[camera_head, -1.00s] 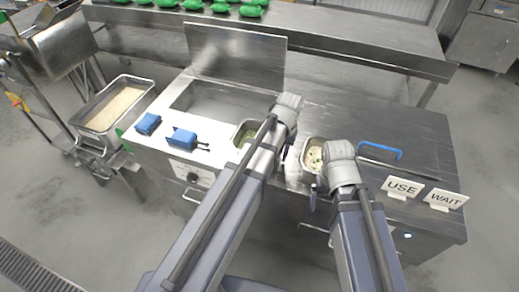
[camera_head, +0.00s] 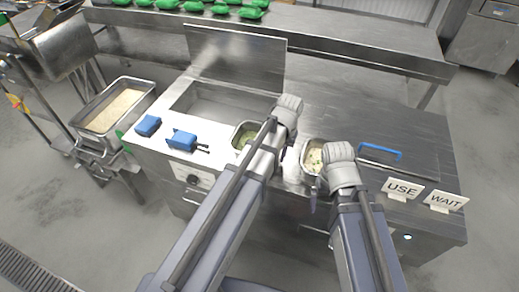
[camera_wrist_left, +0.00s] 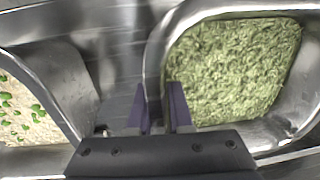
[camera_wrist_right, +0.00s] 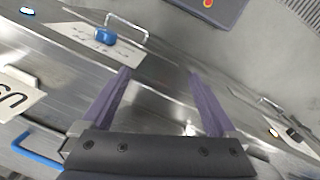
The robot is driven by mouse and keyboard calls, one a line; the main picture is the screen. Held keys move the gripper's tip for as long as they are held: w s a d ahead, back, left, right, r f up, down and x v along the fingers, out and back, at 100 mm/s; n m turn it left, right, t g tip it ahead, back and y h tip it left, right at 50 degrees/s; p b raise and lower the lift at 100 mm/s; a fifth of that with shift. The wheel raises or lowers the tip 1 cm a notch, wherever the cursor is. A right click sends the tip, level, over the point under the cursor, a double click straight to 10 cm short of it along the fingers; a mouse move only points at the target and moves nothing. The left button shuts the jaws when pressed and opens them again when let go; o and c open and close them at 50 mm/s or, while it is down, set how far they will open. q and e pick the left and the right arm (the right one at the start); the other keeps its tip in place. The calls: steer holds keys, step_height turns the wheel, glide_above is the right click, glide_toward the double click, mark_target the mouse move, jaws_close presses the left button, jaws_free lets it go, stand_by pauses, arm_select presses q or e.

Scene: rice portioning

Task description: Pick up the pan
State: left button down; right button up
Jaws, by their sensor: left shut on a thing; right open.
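A steel pan (camera_wrist_left: 155,62) filled with shredded green food (camera_wrist_left: 232,70) is on the right in the left wrist view. The pan also shows in the head view (camera_head: 233,133), partly hidden by my left arm. My left gripper (camera_wrist_left: 162,105) is shut on the pan's near-side wall, one finger on each side of the rim. A second pan (camera_wrist_left: 48,105) with white food and green bits lies to the left; the head view shows it between my arms (camera_head: 304,150). My right gripper (camera_wrist_right: 157,90) is open and empty near the counter's front.
The steel counter (camera_head: 350,120) has an open well (camera_head: 215,103) and blue-handled items (camera_head: 181,140) at its left. A rice tray (camera_head: 88,128) is far left.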

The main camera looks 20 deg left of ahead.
arm_select(q)
steer(key=shift+r, duration=0.1)
stand_by(0.8)
step_height(320, 180, up, 10)
steer(key=p, duration=1)
